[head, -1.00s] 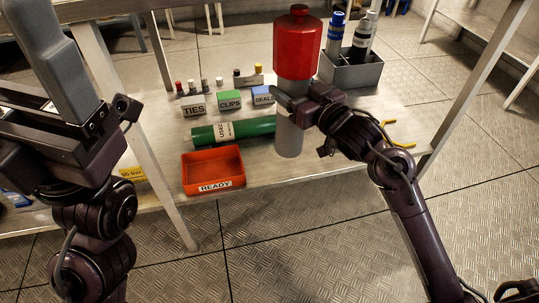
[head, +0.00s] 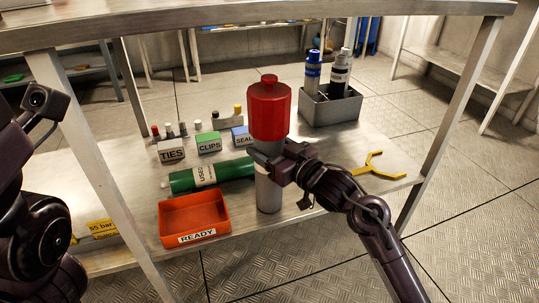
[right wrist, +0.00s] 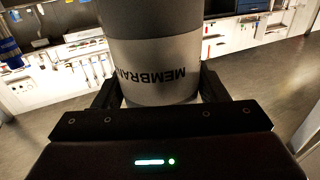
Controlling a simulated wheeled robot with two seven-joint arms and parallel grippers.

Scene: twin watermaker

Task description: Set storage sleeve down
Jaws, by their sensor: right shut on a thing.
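The storage sleeve is an upright grey cylinder (head: 269,190) with a large red top (head: 269,108), near the front edge of the lower shelf (head: 330,190). My right gripper (head: 266,163) is shut on the grey part below the red top. In the right wrist view the fingers clasp both sides of the pale cylinder (right wrist: 150,65), which has an upside-down label beginning "MEMBRA". I cannot tell whether its base touches the shelf. My left gripper is out of view; only part of the left arm shows at the left edge.
An orange READY tray (head: 163,222) and a green USED tube (head: 180,181) lie left of the sleeve. Labelled TIES (head: 171,154), CLIPS (head: 209,145) and SEALS (head: 241,137) boxes stand behind. A grey bottle holder (head: 340,113) and yellow tool (head: 372,170) are right.

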